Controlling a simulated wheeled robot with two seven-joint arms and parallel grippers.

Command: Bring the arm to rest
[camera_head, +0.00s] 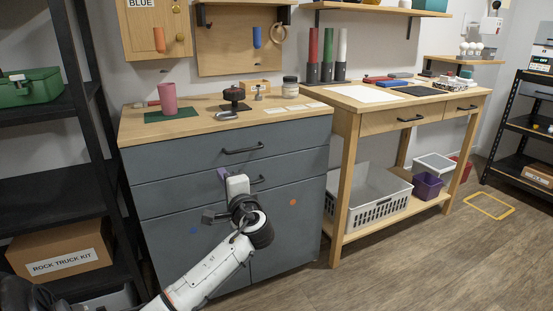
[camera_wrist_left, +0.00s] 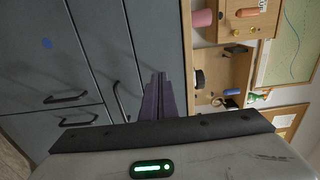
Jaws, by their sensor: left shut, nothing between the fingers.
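My left gripper (camera_head: 222,173) is in front of the grey drawer cabinet (camera_head: 165,170), below the worktop and near the drawer handles. Its fingers are shut together with nothing between them. In the left wrist view the closed purple-grey fingers (camera_wrist_left: 156,92) point toward the cabinet front, which appears turned on its side. The white forearm (camera_head: 212,272) rises from the bottom of the head view. I cannot tell whether the fingertips touch the cabinet. The right gripper is not in view.
A pink cup (camera_head: 168,98) and small tools stand on the cabinet top. Drawer handles (camera_head: 242,150) stick out near my gripper. A wooden workbench (camera_head: 345,122) stands to the right, black shelving (camera_head: 50,200) to the left. Open floor (camera_head: 420,265) lies at the right front.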

